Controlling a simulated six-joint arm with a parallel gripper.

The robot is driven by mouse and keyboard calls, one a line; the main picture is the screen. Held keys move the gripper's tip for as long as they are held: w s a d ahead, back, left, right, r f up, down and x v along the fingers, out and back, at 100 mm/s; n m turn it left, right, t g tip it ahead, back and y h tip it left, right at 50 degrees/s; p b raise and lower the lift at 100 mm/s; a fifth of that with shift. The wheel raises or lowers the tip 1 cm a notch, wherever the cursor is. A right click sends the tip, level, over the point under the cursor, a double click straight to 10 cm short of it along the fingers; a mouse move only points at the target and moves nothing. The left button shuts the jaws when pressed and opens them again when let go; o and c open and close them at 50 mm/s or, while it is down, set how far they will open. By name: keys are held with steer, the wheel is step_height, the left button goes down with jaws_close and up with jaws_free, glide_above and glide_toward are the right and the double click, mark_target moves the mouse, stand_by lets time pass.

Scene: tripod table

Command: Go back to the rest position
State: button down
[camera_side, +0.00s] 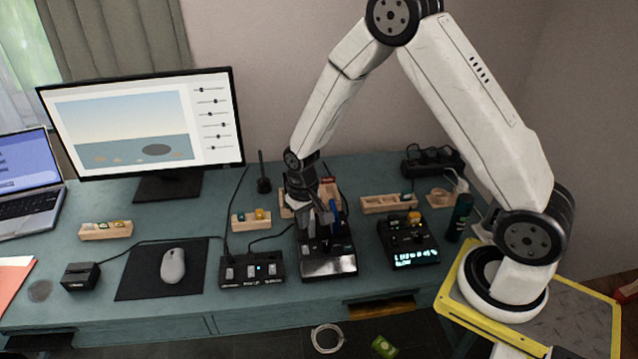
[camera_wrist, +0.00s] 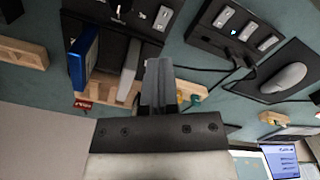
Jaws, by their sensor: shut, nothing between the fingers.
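My gripper (camera_side: 310,212) hangs from my white arm over the middle of the desk, pointing down near a black device with a silver front (camera_side: 328,262). In the wrist view my gripper (camera_wrist: 158,68) shows as dark fingers closed together with nothing between them. A blue item (camera_wrist: 84,58) stands close beside the fingers in the wrist view, apart from them. Whether the fingertips touch the device below cannot be told.
The desk (camera_side: 140,255) holds a monitor (camera_side: 145,120), a laptop (camera_side: 28,190), a mouse (camera_side: 173,266), a switch box (camera_side: 252,270), a lit black unit (camera_side: 408,240) and wooden trays (camera_side: 388,204). A dark bottle (camera_side: 459,217) stands near my base.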

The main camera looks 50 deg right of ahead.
steer(key=shift+r, duration=0.15)
steer(key=s+a+r+n+t, duration=0.2)
steer(key=s+r+n, duration=0.1)
steer(key=s+r, duration=0.9)
steer(key=shift+s+a+t, duration=0.2)
steer(key=shift+s+t, duration=0.1)
steer(key=shift+s, duration=0.3)
stand_by(0.7)
